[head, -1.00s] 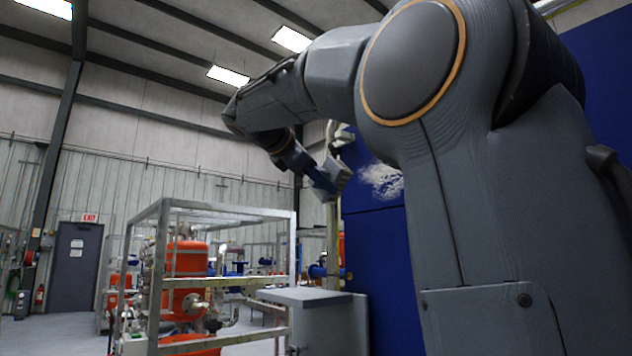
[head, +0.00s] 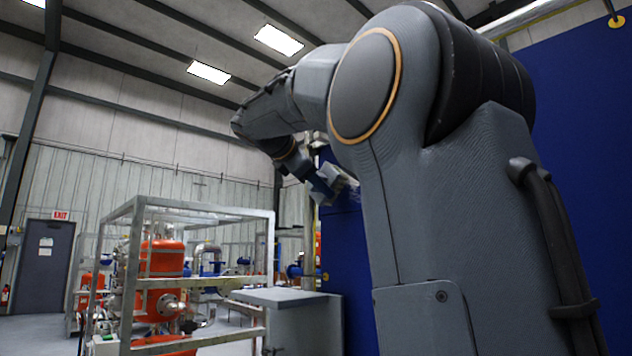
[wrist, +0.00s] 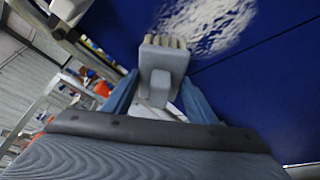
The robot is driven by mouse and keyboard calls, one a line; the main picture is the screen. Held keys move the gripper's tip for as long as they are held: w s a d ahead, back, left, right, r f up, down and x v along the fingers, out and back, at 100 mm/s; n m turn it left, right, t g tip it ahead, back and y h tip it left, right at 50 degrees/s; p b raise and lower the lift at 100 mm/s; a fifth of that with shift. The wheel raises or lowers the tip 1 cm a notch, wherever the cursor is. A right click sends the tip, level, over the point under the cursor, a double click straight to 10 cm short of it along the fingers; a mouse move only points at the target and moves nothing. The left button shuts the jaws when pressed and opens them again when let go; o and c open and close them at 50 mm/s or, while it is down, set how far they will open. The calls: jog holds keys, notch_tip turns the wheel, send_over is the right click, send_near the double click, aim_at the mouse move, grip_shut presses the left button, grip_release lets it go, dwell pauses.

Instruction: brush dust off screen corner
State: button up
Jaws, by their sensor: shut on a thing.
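My gripper (wrist: 157,92) is shut on a grey brush (wrist: 165,56) with a row of pale bristles. The bristles point up in the wrist view, towards a whitish dust patch (wrist: 212,24) on the blue panel (wrist: 255,85). The bristle tips overlap the lower left edge of the patch in that view; I cannot tell if they touch the panel. In the head view my gripper (head: 322,186) is beside the edge of the blue panel (head: 575,140). My arm hides most of the patch there.
A metal frame (head: 200,282) with orange tanks (head: 160,258) stands left of centre. A grey cabinet (head: 305,322) stands next to the blue panel, below my gripper. A grey door (head: 44,266) is at the far left. Some floor near the door is clear.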

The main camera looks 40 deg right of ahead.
aim_at(332, 179)
jog(key=shift+w+d+p, duration=0.15)
jog(key=shift+d+p, duration=0.2)
jog(key=shift+d, duration=0.6)
dwell(0.6)
jog(key=shift+s+d+b, duration=0.1)
jog(key=shift+s+b, duration=0.3)
jog(key=shift+s, duration=1.4)
jog(key=s+d, duration=0.1)
jog(key=s, duration=0.9)
jog(key=shift+s+d+b, duration=0.15)
jog(key=shift+d+b, duration=0.15)
jog(key=shift+d, duration=0.1)
